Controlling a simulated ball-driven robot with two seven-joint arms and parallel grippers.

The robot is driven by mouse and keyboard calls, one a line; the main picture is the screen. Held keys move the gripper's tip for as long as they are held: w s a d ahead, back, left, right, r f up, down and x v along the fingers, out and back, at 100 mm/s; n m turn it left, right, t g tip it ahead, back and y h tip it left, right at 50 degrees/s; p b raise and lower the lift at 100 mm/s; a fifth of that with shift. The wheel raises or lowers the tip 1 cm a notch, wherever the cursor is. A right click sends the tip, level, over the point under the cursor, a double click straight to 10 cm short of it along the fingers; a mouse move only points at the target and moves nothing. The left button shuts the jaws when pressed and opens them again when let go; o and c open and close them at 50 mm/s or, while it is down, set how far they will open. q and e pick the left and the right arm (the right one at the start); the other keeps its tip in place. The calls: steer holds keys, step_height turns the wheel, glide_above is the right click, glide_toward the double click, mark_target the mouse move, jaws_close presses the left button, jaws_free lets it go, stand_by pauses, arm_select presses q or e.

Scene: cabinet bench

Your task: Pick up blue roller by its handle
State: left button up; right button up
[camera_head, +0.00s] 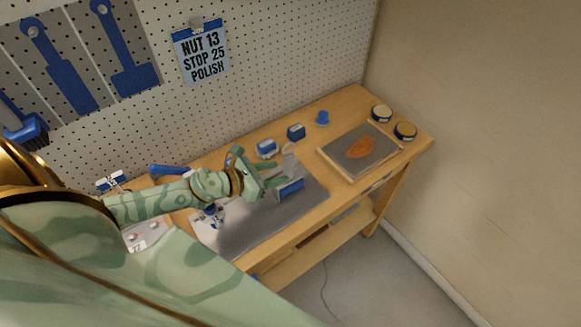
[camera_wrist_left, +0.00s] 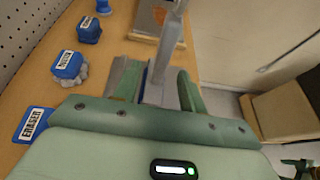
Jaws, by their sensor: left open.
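The blue roller (camera_head: 290,187) lies on the grey mat (camera_head: 250,228) on the bench, with a grey handle part rising from it. In the left wrist view the grey handle (camera_wrist_left: 168,48) stands between the two green fingers, with a gap at the right finger. My left gripper (camera_head: 273,175) is open around the handle, and its fingers (camera_wrist_left: 158,88) hide part of the roller. Only a little blue of the roller shows behind the left finger in the wrist view.
Blue-topped blocks (camera_head: 266,148) stand behind the mat, near the pegboard. A blue eraser (camera_wrist_left: 33,124) lies left of the gripper. The mat's front part is clear.

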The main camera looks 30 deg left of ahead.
mark_target(285, 170)
arm_select(q)
steer(key=shift+w+d, duration=0.35)
steer(key=shift+w, duration=0.05)
steer(key=shift+x, duration=1.25)
steer(key=x, duration=0.2)
steer(key=shift+w+f, duration=0.1)
steer(key=shift+w, duration=0.3)
steer(key=shift+w+d+f, duration=0.1)
steer(key=shift+w+d, duration=0.05)
steer(key=shift+w, duration=0.15)
steer(key=shift+s, duration=0.1)
steer(key=shift+c, duration=1)
jaws_close()
arm_select(e)
steer(key=shift+s+d, duration=0.1)
steer(key=shift+s, duration=0.55)
